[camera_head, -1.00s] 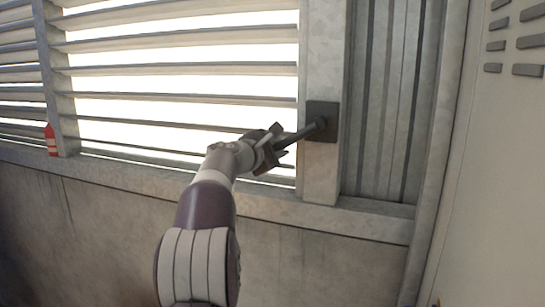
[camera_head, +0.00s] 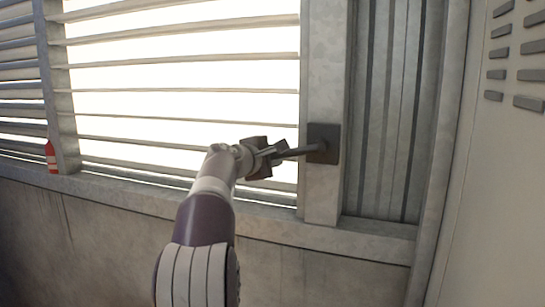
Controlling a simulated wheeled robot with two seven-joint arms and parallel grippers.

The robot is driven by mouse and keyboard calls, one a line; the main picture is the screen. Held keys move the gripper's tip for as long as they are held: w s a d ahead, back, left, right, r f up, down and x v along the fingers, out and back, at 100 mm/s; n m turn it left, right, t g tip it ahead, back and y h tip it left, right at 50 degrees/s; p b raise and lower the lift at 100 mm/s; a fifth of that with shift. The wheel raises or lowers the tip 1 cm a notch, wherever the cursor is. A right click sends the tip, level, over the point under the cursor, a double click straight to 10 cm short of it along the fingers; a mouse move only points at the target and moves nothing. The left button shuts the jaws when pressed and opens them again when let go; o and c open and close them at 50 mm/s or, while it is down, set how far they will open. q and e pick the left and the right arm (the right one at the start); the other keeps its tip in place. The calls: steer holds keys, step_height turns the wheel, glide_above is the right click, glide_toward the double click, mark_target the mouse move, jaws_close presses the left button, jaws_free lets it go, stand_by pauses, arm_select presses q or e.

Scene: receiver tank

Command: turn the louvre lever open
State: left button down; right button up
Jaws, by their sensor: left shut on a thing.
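The louvre lever (camera_head: 300,151) is a dark bar that comes from a dark square plate (camera_head: 324,143) on the grey post right of the louvres. It points left from the plate, close to level. My left gripper (camera_head: 272,156) is shut on the lever's left end, and the fingers hide that end. The louvre slats (camera_head: 180,92) left of the post look thin and nearly edge-on, with bright light between them. My right gripper is not in view.
A red and white bottle-like object (camera_head: 51,157) stands on the sill (camera_head: 120,190) at the left. A grey corrugated panel (camera_head: 390,120) lies right of the post. A pale cabinet with dark slots (camera_head: 495,180) stands at the far right.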

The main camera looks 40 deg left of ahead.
arm_select(q)
steer(key=shift+r, duration=0.25)
steer(key=c, duration=1.2)
jaws_free()
steer(key=shift+o, duration=0.9)
steer(key=shift+f, duration=0.1)
steer(key=shift+f, duration=0.1)
steer(key=b+v, duration=0.6)
steer(key=v, duration=0.6)
steer(key=shift+s, duration=0.3)
steer(key=shift+s, duration=0.1)
